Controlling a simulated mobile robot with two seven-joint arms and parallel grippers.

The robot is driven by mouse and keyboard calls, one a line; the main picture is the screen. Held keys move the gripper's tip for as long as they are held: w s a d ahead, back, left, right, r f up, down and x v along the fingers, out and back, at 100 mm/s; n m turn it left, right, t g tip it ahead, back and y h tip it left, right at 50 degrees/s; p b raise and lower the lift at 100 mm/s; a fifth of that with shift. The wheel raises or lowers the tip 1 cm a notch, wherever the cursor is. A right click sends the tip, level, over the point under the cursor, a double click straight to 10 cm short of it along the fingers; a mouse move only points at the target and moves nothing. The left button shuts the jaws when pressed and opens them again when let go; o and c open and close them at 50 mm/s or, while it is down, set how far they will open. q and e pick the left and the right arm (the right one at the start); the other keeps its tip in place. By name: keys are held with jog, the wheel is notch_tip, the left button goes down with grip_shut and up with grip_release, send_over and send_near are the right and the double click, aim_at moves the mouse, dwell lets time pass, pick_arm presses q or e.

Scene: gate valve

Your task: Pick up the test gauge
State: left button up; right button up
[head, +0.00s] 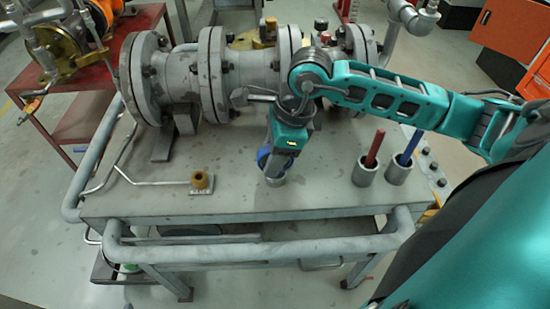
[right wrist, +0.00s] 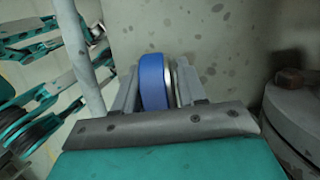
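The test gauge (right wrist: 153,82) is a round blue piece with a silver rim, seen edge-on in the right wrist view. My right gripper (right wrist: 158,88) has one finger close against each side of it and looks shut on it. In the head view the gauge (head: 263,156) shows as a bit of blue beside the right gripper (head: 274,158), low over the front of the bench. A grey cup (head: 273,178) stands just below. Whether the gauge still touches the cup is hidden. My left gripper is not in the head view.
The grey bench (head: 225,208) carries a large flanged valve body (head: 180,75) along its back. Two cups with a red-handled (head: 373,150) and a blue-handled tool (head: 411,147) stand to the right. A bent rod with a brass piece (head: 201,181) lies left. A rail (head: 250,250) runs along the front.

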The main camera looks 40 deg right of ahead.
grip_shut()
jog(key=shift+r, duration=0.1)
